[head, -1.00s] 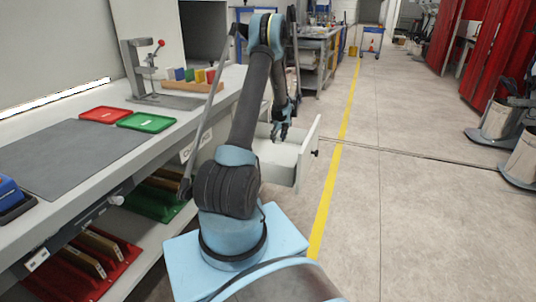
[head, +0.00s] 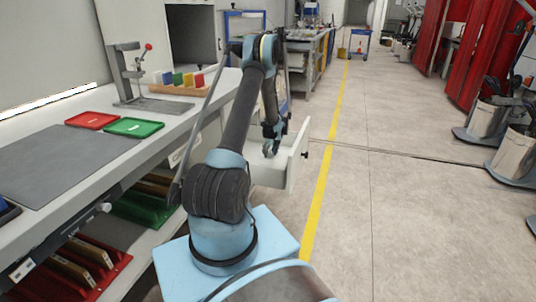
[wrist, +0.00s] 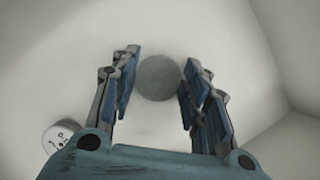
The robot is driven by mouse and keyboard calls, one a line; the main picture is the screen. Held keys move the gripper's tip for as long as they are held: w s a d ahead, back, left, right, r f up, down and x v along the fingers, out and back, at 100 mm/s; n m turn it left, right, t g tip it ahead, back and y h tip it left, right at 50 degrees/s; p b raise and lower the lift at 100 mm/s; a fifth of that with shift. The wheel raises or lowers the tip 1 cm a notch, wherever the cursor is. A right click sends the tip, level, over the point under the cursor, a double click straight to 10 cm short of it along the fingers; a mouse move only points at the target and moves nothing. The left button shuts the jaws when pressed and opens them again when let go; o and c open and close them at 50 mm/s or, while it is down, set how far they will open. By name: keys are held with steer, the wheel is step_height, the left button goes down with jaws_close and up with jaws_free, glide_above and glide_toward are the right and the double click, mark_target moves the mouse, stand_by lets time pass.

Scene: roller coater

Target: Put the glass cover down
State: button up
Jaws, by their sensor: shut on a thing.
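A round grey disc, which I take for the glass cover (wrist: 158,77), lies between the two fingers of my gripper (wrist: 158,92) in the wrist view. The fingers are shut on it from the left and right. In the head view my gripper (head: 270,148) points down into an open white drawer (head: 297,160) at the bench's end. The cover cannot be made out there. The drawer's pale floor (wrist: 150,25) is behind the cover in the wrist view; I cannot tell whether they touch.
A small round white item with dark marks (wrist: 60,135) is at lower left in the wrist view. A drawer wall (wrist: 260,50) rises on the right. Red (head: 92,120) and green (head: 134,127) trays lie on the bench. Open floor lies right of the drawer.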

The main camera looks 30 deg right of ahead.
steer(key=o, duration=1.1)
steer(key=shift+c, duration=0.2)
steer(key=v, duration=1.2)
